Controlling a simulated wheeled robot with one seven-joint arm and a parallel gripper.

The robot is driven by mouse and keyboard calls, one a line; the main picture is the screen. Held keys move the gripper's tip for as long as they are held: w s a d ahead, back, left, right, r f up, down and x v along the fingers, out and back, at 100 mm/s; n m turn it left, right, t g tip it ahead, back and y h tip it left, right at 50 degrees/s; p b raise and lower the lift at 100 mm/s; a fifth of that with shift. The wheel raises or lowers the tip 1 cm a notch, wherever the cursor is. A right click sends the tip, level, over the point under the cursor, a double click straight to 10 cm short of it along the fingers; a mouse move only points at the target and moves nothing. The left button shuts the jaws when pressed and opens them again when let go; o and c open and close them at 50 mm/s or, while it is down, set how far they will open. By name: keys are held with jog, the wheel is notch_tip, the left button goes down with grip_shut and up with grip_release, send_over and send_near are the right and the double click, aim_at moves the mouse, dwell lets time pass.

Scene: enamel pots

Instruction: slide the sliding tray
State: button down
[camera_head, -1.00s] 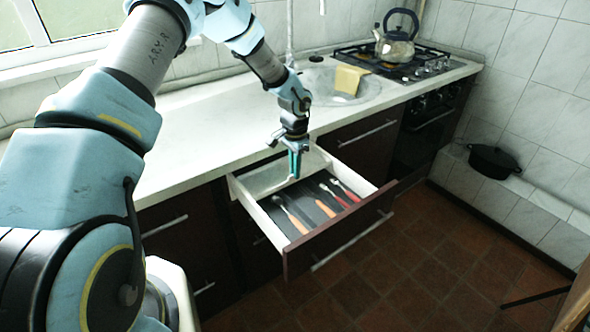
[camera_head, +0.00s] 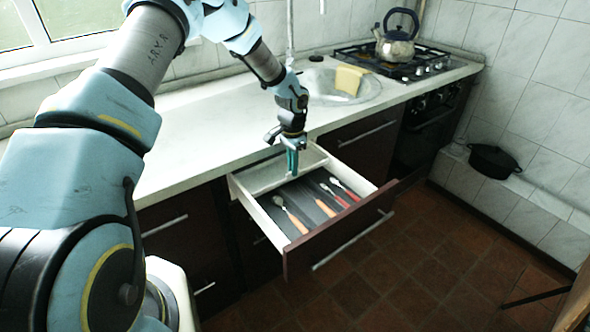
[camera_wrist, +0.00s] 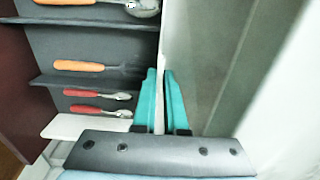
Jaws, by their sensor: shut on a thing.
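The sliding tray (camera_head: 262,180) is a pale, shallow tray lying across the back of the open drawer (camera_head: 335,243), close to the counter. In the wrist view its smooth grey floor (camera_wrist: 192,50) shows to the right of the dark cutlery compartments. My gripper (camera_head: 292,172) points down into the drawer at the tray's front edge. In the wrist view the two teal fingers of my gripper (camera_wrist: 160,74) are closed on the thin pale wall of the tray, one finger on each side. Part of that wall is hidden by the fingers.
Orange-handled (camera_head: 297,222) and red-handled cutlery (camera_head: 346,190) lies in the dark drawer compartments in front of the tray. The white counter (camera_head: 200,130) overhangs behind. A kettle (camera_head: 396,45) stands on the hob, and a black pot (camera_head: 493,160) sits on a ledge at right.

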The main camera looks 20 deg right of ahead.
jog(key=shift+w+a, duration=0.15)
jog(key=shift+w, duration=0.7)
jog(key=c, duration=1)
grip_release()
jog(key=shift+o, duration=0.2)
notch_tip(320, 180, up, 11)
jog(key=b, duration=0.3)
jog(key=shift+f, duration=0.1)
